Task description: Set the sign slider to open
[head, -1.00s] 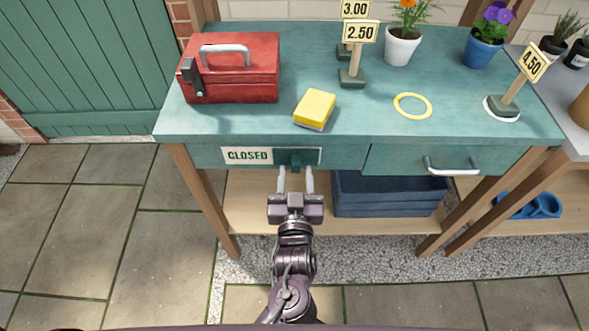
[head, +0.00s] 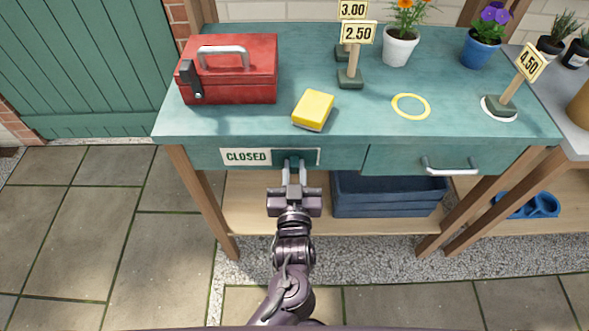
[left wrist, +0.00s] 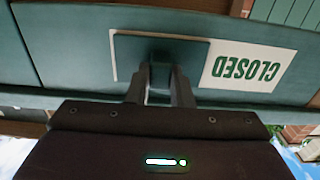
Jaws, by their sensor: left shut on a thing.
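The sign (head: 245,157) on the table's front edge reads CLOSED on its left part. Its dark green slider (head: 308,157) covers the right part, with a thin pale strip at its right end. My left gripper (head: 294,165) is shut on the slider's knob, in front of the panel. In the left wrist view the sign appears upside down, with CLOSED (left wrist: 245,68) at the right and the slider plate (left wrist: 190,52) beside it. The fingers (left wrist: 160,88) are on both sides of the knob there. My right gripper is not in view.
A drawer with a metal handle (head: 452,168) is right of the sign. A blue crate (head: 388,208) stands on the shelf below. On the tabletop are a red toolbox (head: 235,85), a yellow sponge (head: 313,108), a yellow ring (head: 411,106) and price signs.

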